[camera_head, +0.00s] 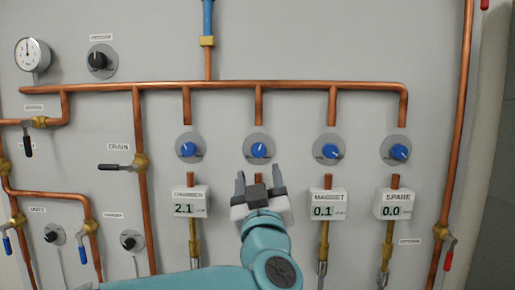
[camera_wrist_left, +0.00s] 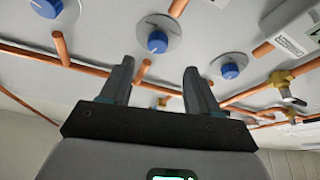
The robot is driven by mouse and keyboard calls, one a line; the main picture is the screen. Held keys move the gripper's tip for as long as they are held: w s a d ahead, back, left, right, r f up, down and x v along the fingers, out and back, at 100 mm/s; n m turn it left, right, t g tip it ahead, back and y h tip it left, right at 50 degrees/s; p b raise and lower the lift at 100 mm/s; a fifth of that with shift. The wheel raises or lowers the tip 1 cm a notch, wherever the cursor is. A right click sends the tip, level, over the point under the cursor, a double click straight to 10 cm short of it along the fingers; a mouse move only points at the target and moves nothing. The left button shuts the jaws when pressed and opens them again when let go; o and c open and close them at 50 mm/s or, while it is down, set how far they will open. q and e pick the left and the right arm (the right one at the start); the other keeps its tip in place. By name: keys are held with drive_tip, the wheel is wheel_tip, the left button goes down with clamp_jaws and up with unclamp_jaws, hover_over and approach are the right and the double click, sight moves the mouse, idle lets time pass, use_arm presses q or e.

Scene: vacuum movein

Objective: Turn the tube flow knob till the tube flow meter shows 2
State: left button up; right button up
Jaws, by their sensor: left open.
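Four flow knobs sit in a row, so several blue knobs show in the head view. The second from the left (camera_head: 259,148), above the gap between the CHAMBER and MAGNET meters, appears to be the tube flow knob. My left gripper (camera_head: 259,176) is open and empty just below it, fingers pointing up. In the left wrist view a blue knob (camera_wrist_left: 157,42) lies beyond and between the open fingers (camera_wrist_left: 158,68), apart from them. The tube flow meter is hidden behind my gripper in the head view, so its reading cannot be seen. My right gripper is not in view.
Neighbouring meters are CHAMBER (camera_head: 190,203) at 2.1, MAGNET (camera_head: 327,205) at 0.1 and SPARE (camera_head: 394,206) at 0.0. A copper manifold pipe (camera_head: 295,85) runs above the knobs. A round gauge (camera_head: 32,54) and black knob (camera_head: 100,58) are upper left.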

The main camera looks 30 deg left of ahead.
sight(259, 153)
use_arm(q)
drive_tip(key=p+x, duration=0.1)
drive_tip(key=x, duration=0.2)
drive_tip(key=p+x, duration=0.1)
drive_tip(key=x, duration=0.2)
drive_tip(key=shift+w+d+r, duration=0.15)
drive_tip(key=shift+w+r, duration=0.1)
drive_tip(key=shift+w, duration=0.15)
drive_tip(key=shift+w+a+r+p, duration=0.1)
drive_tip(key=shift+w+a+p, duration=0.2)
drive_tip(key=shift+a, duration=0.25)
drive_tip(key=shift+w+d, duration=0.1)
drive_tip(key=shift+d, duration=0.1)
drive_tip(key=shift+a, duration=0.1)
drive_tip(key=c, duration=1)
